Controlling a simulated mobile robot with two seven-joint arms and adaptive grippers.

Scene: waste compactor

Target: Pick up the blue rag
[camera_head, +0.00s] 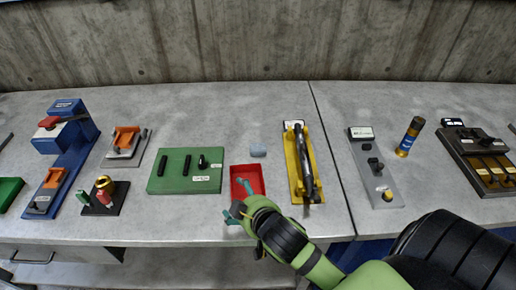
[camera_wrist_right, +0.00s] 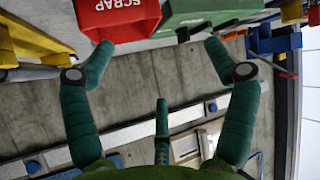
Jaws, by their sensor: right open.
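The blue rag (camera_head: 258,150) is a small pale blue lump lying on the grey bench, just behind the red tray, in the head view. I do not make it out in the right wrist view. My right gripper (camera_head: 238,202) is in front of the red tray (camera_head: 254,172), nearer to me than the rag and apart from it. My left gripper is not in view.
The red tray, marked SCRAP in the wrist view (camera_wrist_right: 118,14), stands between gripper and rag. A green board (camera_head: 186,171) is left of it, a yellow fixture (camera_head: 293,165) with a dark handle right. The bench behind the rag is clear up to the concrete wall.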

